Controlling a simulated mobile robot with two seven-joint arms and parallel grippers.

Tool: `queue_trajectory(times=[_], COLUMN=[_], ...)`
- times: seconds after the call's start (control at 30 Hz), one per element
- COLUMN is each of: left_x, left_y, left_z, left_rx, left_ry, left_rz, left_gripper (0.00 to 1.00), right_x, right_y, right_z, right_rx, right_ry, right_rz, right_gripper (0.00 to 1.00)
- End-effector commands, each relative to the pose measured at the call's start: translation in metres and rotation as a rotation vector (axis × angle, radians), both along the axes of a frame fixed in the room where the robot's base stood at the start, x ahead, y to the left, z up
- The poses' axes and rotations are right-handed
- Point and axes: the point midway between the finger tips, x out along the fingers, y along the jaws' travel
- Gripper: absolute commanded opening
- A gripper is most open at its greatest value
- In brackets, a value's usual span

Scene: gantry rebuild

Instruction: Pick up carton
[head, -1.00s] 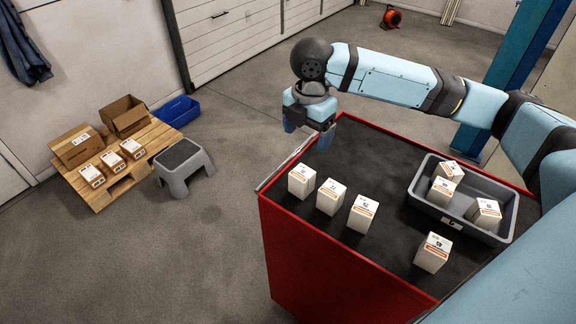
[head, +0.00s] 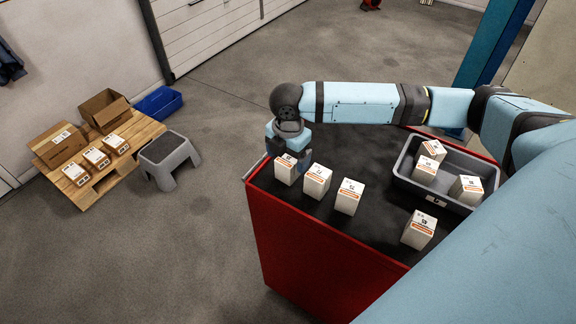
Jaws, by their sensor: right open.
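Several white cartons with orange bands stand on the dark top of a red cabinet (head: 385,238). The leftmost carton (head: 285,171) is at the cabinet's left corner. Beside it stand a second carton (head: 317,182) and a third (head: 348,197); another (head: 419,230) stands apart, nearer the front right. My right gripper (head: 293,158) is open, pointing down over the leftmost carton and hiding part of its top. I cannot tell whether the fingers touch it. My left gripper is not in view.
A grey tray (head: 400,178) with 3 cartons sits at the cabinet's right. On the floor at left, a pallet (head: 88,190) bears brown boxes (head: 60,145), near a grey step stool (head: 168,158) and a blue bin (head: 158,102).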

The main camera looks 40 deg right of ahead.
Motion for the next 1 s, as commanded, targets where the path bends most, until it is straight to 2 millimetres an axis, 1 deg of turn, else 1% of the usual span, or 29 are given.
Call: queue_trajectory(times=[0.03,0.1,0.33,0.37,0.4,0.47,0.5,0.57,0.6,0.87,1.0], left_x=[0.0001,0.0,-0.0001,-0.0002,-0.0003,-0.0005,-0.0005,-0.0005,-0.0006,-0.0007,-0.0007], left_y=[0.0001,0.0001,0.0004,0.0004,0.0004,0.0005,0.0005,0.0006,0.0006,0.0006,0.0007], left_z=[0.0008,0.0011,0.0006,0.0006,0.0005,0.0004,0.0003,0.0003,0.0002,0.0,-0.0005], left_rx=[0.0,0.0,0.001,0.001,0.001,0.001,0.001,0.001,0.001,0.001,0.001], left_ry=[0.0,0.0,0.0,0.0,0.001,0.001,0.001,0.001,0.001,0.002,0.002], left_rz=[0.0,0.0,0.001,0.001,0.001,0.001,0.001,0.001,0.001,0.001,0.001], left_gripper=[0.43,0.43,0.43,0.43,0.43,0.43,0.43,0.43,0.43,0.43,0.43], right_x=[-0.0002,-0.0004,-0.0004,-0.0004,-0.0004,-0.0003,-0.0003,-0.0003,-0.0003,-0.0001,0.0004], right_y=[0.0,0.0003,0.0002,0.0002,0.0002,0.0001,0.0001,0.0001,0.0001,0.0001,-0.0001], right_z=[-0.0055,-0.0102,-0.0121,-0.0121,-0.012,-0.012,-0.0119,-0.0119,-0.0119,-0.0111,-0.0051], right_rx=[0.0,0.001,0.0,0.0,0.0,0.0,0.0,0.0,0.0,0.0,0.001], right_ry=[0.001,0.0,0.0,0.0,-0.001,-0.001,-0.001,-0.001,-0.001,-0.001,-0.003], right_rz=[0.0,0.001,0.001,0.001,0.001,0.001,0.001,0.001,0.001,0.001,0.0], right_gripper=[0.83,0.83,0.83,0.81,0.71,0.58,0.48,0.35,0.26,0.26,0.26])
